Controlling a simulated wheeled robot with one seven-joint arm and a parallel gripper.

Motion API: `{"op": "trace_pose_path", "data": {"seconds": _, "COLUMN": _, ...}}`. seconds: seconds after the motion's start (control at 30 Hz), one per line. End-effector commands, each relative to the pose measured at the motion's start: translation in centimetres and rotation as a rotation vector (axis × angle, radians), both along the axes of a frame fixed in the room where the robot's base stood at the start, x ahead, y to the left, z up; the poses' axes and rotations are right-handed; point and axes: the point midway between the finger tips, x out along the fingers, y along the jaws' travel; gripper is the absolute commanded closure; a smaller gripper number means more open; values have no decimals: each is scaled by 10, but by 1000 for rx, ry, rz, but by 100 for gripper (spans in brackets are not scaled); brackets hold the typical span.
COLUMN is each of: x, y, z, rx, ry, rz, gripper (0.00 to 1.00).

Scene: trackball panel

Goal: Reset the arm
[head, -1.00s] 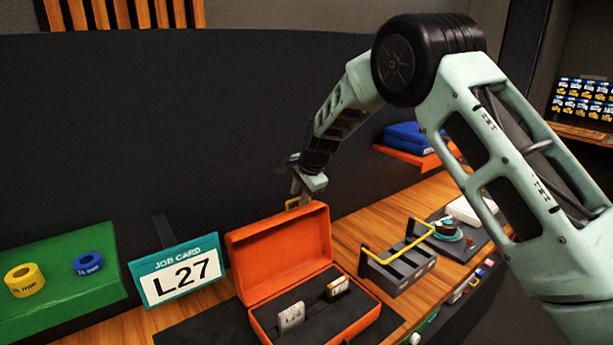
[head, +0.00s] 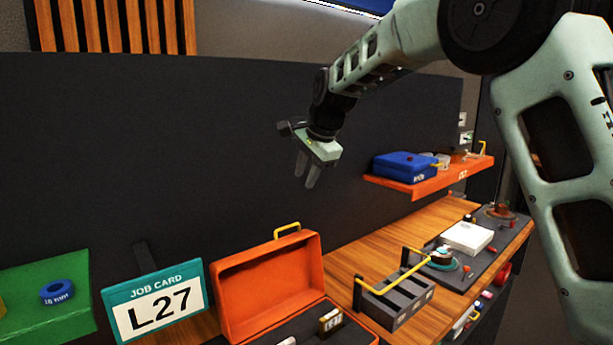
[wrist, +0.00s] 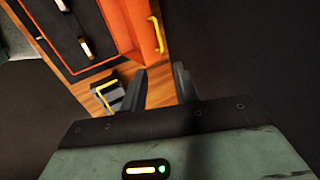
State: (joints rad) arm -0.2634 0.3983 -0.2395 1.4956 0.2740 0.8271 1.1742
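My gripper (head: 307,168) hangs in the air above and behind the open orange case, in front of the dark back panel. Its two fingers point down and stand apart with nothing between them. The wrist view shows the same spread fingers (wrist: 160,84), with the bench far below. My pale green arm reaches in from the right of the head view.
The orange case (head: 268,285) stands open with small labelled pieces inside. A job card reading L27 (head: 155,305) stands to its left. A grey rack with a yellow handle (head: 395,300) is to its right. An orange shelf (head: 425,185) holds a blue case (head: 404,166).

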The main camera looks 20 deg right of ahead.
Motion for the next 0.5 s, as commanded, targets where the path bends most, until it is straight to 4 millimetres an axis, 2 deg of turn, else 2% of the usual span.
{"op": "trace_pose_path", "data": {"seconds": 0.47, "x": 0, "y": 0, "z": 1, "rx": 0, "ry": -1, "rz": 0, "gripper": 70}}
{"op": "trace_pose_path", "data": {"seconds": 0.5, "x": -5, "y": 5, "z": -4, "rx": -3, "ry": 4, "rz": 25, "gripper": 70}}
